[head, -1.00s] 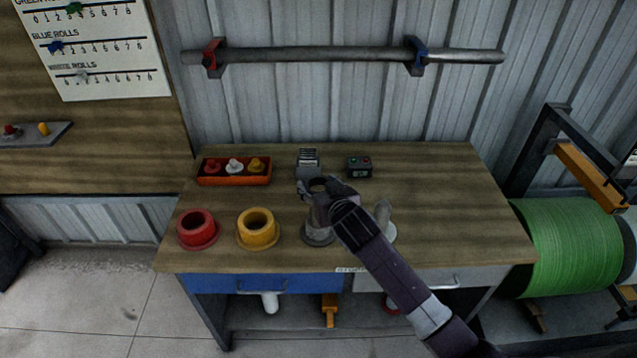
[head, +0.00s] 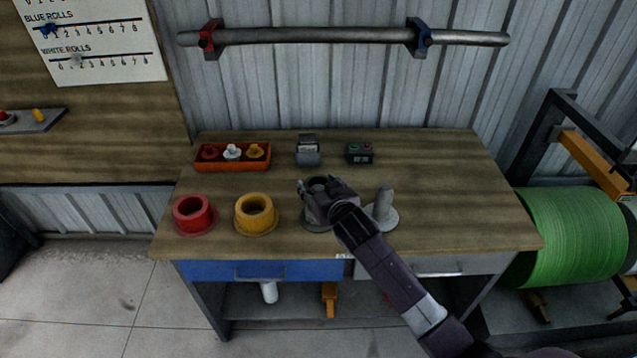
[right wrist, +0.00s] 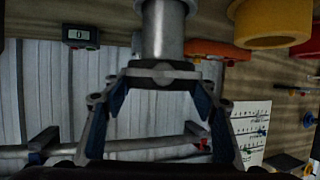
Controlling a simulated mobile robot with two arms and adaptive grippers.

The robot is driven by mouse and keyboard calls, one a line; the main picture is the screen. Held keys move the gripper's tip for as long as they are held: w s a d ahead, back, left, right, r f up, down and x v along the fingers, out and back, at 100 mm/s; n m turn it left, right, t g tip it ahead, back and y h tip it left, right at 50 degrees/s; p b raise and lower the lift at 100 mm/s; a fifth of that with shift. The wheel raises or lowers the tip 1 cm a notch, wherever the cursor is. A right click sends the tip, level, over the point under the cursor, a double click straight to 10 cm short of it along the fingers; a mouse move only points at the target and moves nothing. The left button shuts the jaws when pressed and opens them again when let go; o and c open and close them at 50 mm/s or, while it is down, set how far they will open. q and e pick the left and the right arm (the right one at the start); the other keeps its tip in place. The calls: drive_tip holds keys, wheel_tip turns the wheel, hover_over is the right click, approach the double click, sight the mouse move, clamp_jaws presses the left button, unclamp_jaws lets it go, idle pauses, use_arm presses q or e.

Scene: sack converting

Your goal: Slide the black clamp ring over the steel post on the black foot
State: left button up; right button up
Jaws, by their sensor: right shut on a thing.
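My right gripper (head: 322,188) is shut on the dark clamp ring (head: 316,183), whose round opening faces up in the head view. The ring is directly over a dark round foot (head: 312,224) on the bench. My gripper hides much of what stands on that foot. I cannot tell whether the ring encircles the post's top. Another pale post (head: 384,202) stands upright on a light grey foot just right of the gripper. My left gripper is not in view.
Red (head: 194,215) and yellow (head: 255,214) flanged sleeves stand left on the bench (head: 440,190). Behind are an orange tray (head: 233,164) with small knobs, a grey device (head: 308,151) and a button box (head: 360,152). The bench's right side is clear.

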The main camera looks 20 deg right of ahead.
drive_tip(key=shift+f+b, duration=0.85)
drive_tip(key=shift+f, duration=0.5)
drive_tip(key=o, duration=1.7)
drive_tip(key=shift+o, duration=0.2)
drive_tip(key=shift+f, duration=0.25)
drive_tip(key=v, duration=1.2)
drive_tip(key=shift+r, duration=0.15)
